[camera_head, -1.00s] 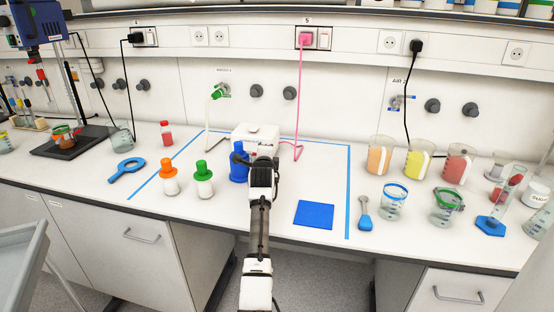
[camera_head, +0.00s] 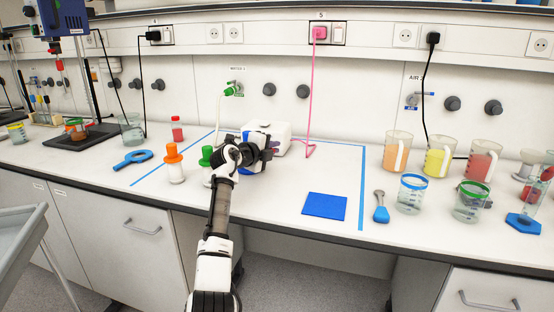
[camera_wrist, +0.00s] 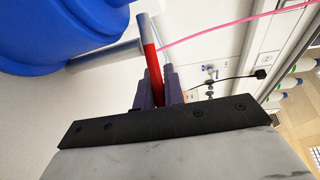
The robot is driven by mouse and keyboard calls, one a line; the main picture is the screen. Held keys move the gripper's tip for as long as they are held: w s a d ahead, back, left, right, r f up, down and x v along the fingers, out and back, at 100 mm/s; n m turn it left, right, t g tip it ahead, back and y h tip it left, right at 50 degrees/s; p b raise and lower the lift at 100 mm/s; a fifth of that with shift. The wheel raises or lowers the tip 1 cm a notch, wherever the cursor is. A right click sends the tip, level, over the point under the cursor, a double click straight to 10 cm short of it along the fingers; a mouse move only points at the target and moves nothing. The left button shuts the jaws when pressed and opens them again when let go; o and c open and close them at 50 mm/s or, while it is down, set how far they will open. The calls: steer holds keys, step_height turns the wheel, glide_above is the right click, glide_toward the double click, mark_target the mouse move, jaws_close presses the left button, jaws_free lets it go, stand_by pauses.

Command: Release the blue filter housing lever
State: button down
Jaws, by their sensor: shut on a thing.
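The blue filter housing (camera_wrist: 60,30) fills the upper left of the wrist view. In the head view only a sliver of it (camera_head: 246,134) shows behind my arm. A grey stub sticks out from it to a lever with a red grip (camera_wrist: 152,72). My gripper (camera_wrist: 156,86) is shut on the red grip, with one purple finger on each side. In the head view my gripper (camera_head: 262,154) is at the housing, its fingertips hard to make out. The lever is hidden there.
A white device (camera_head: 280,132) stands right behind the housing. A green-capped bottle (camera_head: 206,154) is partly hidden by my arm, with an orange-capped bottle (camera_head: 174,166) to its left. A pink cable (camera_head: 311,95) hangs behind. The bench around the blue mat (camera_head: 325,206) is clear.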

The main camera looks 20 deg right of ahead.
steer(key=shift+s+a+f+m+g+h+b, duration=0.15)
steer(key=shift+m+g+h+b, duration=0.15)
steer(key=shift+m+g+b, duration=0.4)
steer(key=c, duration=1.5)
jaws_free()
steer(key=b+v, duration=0.2)
steer(key=v, duration=1.1)
steer(key=shift+a+b, duration=0.3)
steer(key=shift+a, duration=0.1)
steer(key=shift+s, duration=0.1)
